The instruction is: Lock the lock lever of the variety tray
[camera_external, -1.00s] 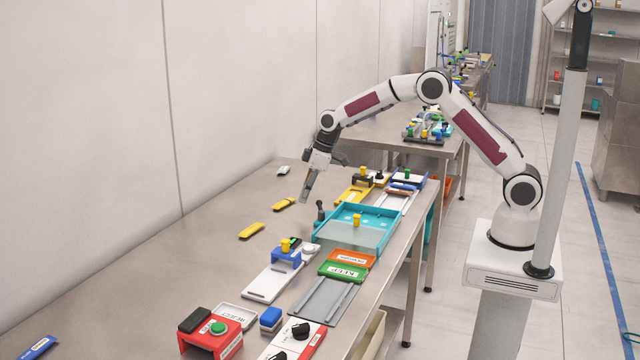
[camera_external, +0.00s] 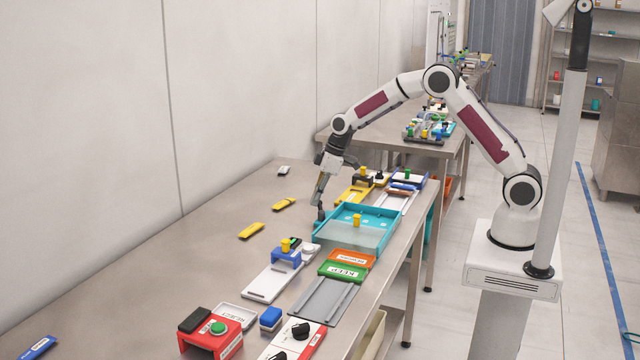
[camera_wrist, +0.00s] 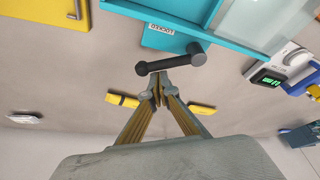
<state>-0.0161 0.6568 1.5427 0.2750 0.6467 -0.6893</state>
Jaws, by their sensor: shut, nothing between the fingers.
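The variety tray is a teal box (camera_external: 378,212) with a clear cover and a yellow knob (camera_external: 357,220), in the middle of the bench. The wrist view shows part of its teal wall (camera_wrist: 175,12) at the top. The lock lever is a dark bar with a rounded knob (camera_wrist: 143,68), beside a teal plate with a white label. In the external view my gripper hides most of the lever. My gripper (camera_external: 319,204) is shut and empty, pointing down at the tray's left end. In the wrist view its fingertips (camera_wrist: 157,82) are at the lever; contact is unclear.
Yellow pieces (camera_external: 284,204) lie left of my gripper. A yellow fixture (camera_external: 354,194) stands behind the tray. A white scale (camera_external: 310,252) and blue bracket (camera_external: 286,257) are in front.

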